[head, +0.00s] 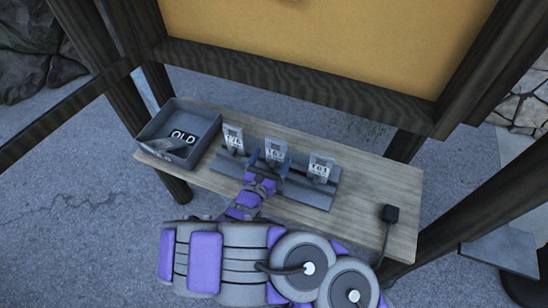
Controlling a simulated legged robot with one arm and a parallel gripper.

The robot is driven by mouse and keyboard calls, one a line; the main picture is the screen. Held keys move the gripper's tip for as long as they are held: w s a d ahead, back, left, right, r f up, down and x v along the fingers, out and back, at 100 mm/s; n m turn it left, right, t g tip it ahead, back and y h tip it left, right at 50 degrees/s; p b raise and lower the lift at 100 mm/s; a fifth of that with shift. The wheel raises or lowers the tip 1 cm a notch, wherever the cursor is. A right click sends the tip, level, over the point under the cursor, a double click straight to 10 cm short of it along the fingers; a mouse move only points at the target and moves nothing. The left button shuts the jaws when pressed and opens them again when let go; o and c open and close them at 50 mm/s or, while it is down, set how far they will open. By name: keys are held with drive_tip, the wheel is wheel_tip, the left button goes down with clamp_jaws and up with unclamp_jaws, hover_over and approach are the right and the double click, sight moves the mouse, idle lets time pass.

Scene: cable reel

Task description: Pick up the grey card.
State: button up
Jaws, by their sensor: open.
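Three pale grey cards with printed numbers stand upright in a row on a dark grey holder (312,196) on the wooden shelf. The left card (233,138) seems to read 174, and the right card (321,167) seems to read 161. The middle card's number (275,150) is too small to read surely. I cannot tell which one is the grey card by colour. My gripper (270,161) is open at the middle card and hides its lower part. I cannot tell whether the fingers touch it.
A grey tray (196,105) marked OLD stands at the shelf's left end, with flat grey pieces in it. A black device with a cable (389,214) is at the right. Dark wooden posts (407,146) and a yellow board (330,35) frame the shelf. The shelf's right part (385,182) is mostly clear.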

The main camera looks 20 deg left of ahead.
sight(274, 150)
drive_tip(key=w, duration=0.1)
drive_tip(key=w+b, duration=0.1)
drive_tip(key=w, duration=0.1)
drive_tip(key=shift+w+d+f, duration=0.15)
drive_tip(key=shift+w+d, duration=0.15)
drive_tip(key=shift+d, duration=0.05)
drive_tip(key=shift+w+d+r, duration=0.15)
drive_tip(key=shift+d+r, duration=0.05)
drive_tip(key=shift+d, duration=0.3)
drive_tip(key=shift+a+f, duration=0.15)
drive_tip(key=shift+a, duration=0.45)
drive_tip(key=c, duration=0.6)
drive_tip(key=shift+d, duration=0.4)
drive_tip(key=c, duration=0.5)
drive_tip(key=shift+c, duration=0.2)
drive_tip(key=shift+a+r, duration=0.25)
drive_tip(key=shift+r, duration=0.35)
drive_tip(key=r, duration=0.1)
drive_tip(key=r+p, duration=0.1)
drive_tip(key=shift+s+r+p, duration=0.3)
drive_tip(key=shift+r, duration=0.1)
drive_tip(key=s+d+p, duration=0.1)
drive_tip(key=s, duration=0.4)
drive_tip(key=s+d+p, duration=0.1)
drive_tip(key=s, duration=0.4)
drive_tip(key=s+d+r+p, duration=0.1)
drive_tip(key=s, duration=0.4)
drive_tip(key=shift+s+r+p, duration=0.1)
drive_tip(key=shift+s+p, duration=0.05)
drive_tip(key=shift+p, duration=0.15)
